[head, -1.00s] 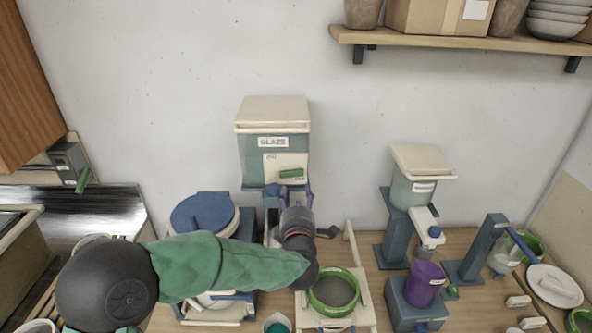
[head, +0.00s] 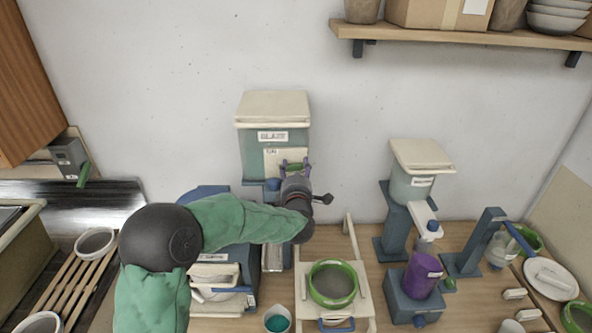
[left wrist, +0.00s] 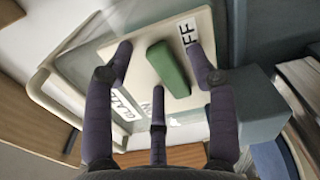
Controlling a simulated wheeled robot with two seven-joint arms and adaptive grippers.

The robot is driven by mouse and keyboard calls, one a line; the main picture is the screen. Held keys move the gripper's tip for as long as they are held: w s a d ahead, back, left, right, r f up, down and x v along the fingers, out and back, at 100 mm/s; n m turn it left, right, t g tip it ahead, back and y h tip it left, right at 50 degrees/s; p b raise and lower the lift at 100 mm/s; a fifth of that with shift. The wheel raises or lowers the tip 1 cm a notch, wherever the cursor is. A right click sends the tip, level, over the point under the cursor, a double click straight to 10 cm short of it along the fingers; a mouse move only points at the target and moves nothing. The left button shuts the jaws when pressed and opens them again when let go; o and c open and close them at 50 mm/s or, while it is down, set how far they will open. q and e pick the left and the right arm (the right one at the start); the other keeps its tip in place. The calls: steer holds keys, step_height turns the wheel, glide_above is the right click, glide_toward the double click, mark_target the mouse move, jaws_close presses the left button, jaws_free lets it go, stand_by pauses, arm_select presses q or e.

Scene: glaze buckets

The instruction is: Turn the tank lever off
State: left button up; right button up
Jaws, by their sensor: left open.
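The glaze tank (head: 256,155) stands against the wall with a cream lid and a GLAZE label. Its green lever (left wrist: 168,68) sits on a pale plate (left wrist: 140,62) on the tank front. The plate carries a label (left wrist: 189,38) on which "FF" shows. My left gripper (head: 295,165) is in front of the tank at the lever. In the left wrist view, its purple fingers (left wrist: 163,72) are open, with the lever between them; contact is not clear. In the head view, the gripper hides most of the lever. My right gripper is not in view.
A green-rimmed sieve (head: 333,284) stands on a wooden frame below the tank. A smaller tank (head: 411,187) and a purple container (head: 422,275) are to the right. A shelf (head: 470,38) with a box and bowls hangs above. The wall space between the tanks is free.

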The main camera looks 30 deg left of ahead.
arm_select(q)
jaws_close()
steer(key=shift+f+m+b, duration=0.35)
steer(key=shift+m+b, duration=0.25)
steer(key=shift+m, duration=0.1)
jaws_free()
steer(key=v, duration=1.2)
steer(key=shift+d, duration=0.1)
